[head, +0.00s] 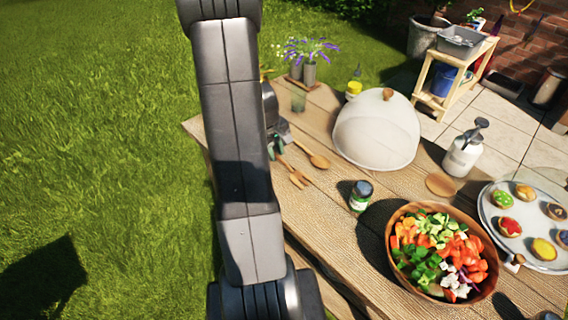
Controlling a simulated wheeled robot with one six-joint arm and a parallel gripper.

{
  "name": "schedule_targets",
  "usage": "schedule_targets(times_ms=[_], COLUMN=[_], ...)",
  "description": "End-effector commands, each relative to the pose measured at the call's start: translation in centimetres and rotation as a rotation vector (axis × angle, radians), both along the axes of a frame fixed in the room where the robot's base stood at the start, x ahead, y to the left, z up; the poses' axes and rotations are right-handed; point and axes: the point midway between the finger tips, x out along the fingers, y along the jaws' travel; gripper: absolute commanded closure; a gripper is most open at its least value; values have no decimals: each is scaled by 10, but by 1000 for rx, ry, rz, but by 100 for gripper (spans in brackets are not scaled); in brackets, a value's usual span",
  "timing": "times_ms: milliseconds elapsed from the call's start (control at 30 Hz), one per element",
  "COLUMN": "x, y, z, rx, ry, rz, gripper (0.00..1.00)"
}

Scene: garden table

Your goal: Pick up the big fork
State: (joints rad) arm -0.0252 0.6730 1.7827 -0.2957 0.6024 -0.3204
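A wooden fork (292,173), which I take as the big fork, lies on the wooden table (335,225) just right of my arm. Its tines point toward the lower right, and its upper end reaches the dark grey end of my arm. A wooden spoon (317,160) lies close beside it on the right. My gripper (276,147) shows in part behind my own arm link, close to the fork's upper end. It is small and partly hidden, so I cannot tell whether it is open or touches the fork.
A white dome cover (376,130) stands behind the spoon. A small dark-lidded jar (361,195), a salad bowl (399,262), a pump bottle (463,155) and a plate of tarts (490,215) stand to the right. A glass (298,101) and flower vases (309,75) are at the back.

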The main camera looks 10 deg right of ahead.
Motion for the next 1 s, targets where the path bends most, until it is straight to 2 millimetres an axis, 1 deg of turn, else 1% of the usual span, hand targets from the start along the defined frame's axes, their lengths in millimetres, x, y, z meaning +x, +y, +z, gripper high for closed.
schedule_targets(times_ms=[33,100,367,400,467,500,833,933,1000], x=[0,1,1,1,1,1,1,2,2], y=[-1,-2,-2,-2,-2,-2,-2,-2,-2], z=[-6,-11,-13,-13,-13,-13,-11,-4,6], rx=[0,0,1,1,1,1,1,1,0], ry=[1,1,-1,-1,-1,-1,-1,-3,-5], rz=[0,0,0,0,0,0,0,1,1], gripper=[79,79,79,81,92,100,100,100,100])
